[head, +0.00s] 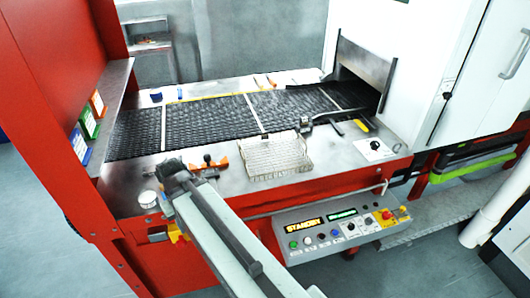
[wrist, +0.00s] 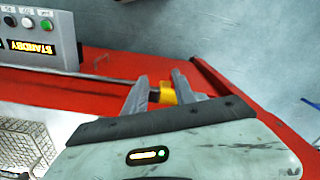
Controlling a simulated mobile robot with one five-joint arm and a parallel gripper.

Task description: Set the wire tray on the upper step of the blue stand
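The wire tray (head: 275,155) is a pale mesh basket on the steel tabletop, in front of the dark belt. Part of it shows at the lower left of the wrist view (wrist: 22,145). My gripper (wrist: 160,88) is open, its two grey fingers apart, with nothing held between them. A yellow part on the red frame shows past the fingers. The gripper is away from the tray, to its left in the head view, where my arm hides the fingers. I cannot make out a blue stand in either view.
An orange clamp-like piece (head: 208,165) and a white round tub (head: 148,199) sit on the tabletop left of the tray. The mesh belt (head: 205,122) runs behind it. A control box (head: 335,228) hangs below the front edge. A red frame (head: 45,100) rises at left.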

